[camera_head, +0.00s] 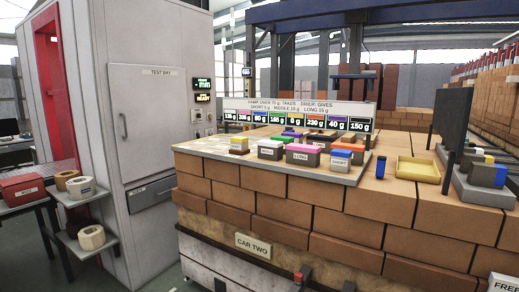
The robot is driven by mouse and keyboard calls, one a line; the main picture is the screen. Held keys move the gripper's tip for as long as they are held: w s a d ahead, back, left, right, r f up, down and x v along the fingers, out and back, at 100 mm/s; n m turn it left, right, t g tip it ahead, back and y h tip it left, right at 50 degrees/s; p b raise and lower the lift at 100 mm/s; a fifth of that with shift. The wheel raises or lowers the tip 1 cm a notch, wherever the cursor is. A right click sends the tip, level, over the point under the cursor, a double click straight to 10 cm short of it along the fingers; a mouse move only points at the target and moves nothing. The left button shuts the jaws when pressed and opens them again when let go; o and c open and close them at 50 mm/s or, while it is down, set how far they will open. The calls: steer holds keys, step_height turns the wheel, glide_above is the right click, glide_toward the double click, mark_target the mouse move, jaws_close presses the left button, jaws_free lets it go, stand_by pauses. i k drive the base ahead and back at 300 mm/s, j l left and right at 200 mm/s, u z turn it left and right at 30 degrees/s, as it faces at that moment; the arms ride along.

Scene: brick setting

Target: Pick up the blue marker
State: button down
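A small upright blue piece (381,166) stands on the brick stack, just right of the grey board. Another blue piece (487,174) stands in a grey holder at the far right. I cannot tell for sure which blue thing is the marker. My gripper is not in view.
The board (345,180) holds several labelled blocks and a sign (297,113) with coloured weight swatches. A yellow tray (418,168) and a dark upright panel (453,117) stand to the right. A tall grey cabinet (150,128) and shelves are at left.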

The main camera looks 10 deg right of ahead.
mark_target(380, 174)
steer(key=i+l+z, duration=0.15)
steer(key=i+l, duration=0.25)
steer(key=i+l+z, duration=0.15)
steer(key=i+l, duration=0.2)
steer(key=i, duration=0.15)
